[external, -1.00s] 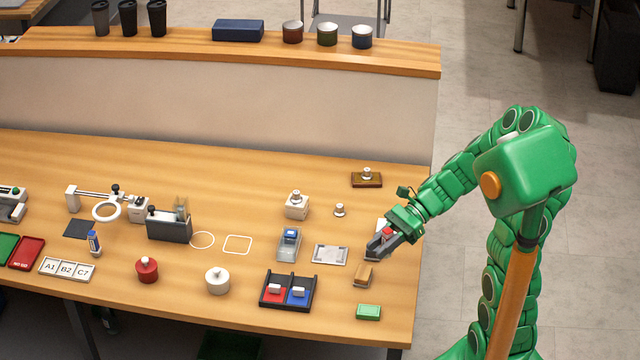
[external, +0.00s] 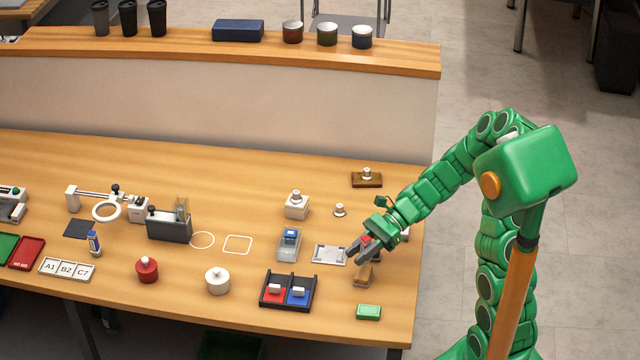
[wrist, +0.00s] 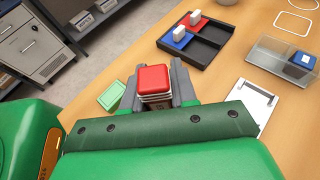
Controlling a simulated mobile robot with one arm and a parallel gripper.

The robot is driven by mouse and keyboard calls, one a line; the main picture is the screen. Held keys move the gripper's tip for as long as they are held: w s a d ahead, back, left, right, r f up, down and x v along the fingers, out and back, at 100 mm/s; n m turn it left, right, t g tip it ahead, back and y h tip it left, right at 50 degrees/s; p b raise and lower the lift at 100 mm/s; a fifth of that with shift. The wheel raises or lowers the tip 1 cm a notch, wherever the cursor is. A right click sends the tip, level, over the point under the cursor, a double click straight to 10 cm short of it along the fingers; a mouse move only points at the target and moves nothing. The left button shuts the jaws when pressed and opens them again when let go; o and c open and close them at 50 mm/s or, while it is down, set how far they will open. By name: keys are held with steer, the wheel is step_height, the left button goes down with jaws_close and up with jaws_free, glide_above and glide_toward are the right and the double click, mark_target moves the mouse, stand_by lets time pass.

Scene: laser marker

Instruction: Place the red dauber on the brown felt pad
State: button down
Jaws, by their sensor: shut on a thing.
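The red dauber (wrist: 154,80), a small block with a red top and pale layers below, is between the fingers of my gripper (wrist: 156,92). In the external view the gripper (external: 358,249) is shut on it, and only a bit of its red top (external: 365,238) shows. A small tan-brown block (external: 363,275) lies just in front of and below the gripper; I cannot tell if it is the felt pad. A flat dark brown piece (external: 367,180) with a pale knob on it lies farther back. The gripper hides what is directly under the dauber.
A black tray (external: 264,301) with red and blue white-handled blocks, a clear box (external: 287,253) with a blue-topped block, and a pale plate (external: 330,254) stand left of the gripper. A green block (external: 368,312) lies near the front edge.

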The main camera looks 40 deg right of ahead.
steer(key=shift+w+f, duration=0.15)
steer(key=shift+f, duration=1.55)
steer(key=shift+f, duration=0.1)
steer(key=c, duration=0.9)
jaws_free()
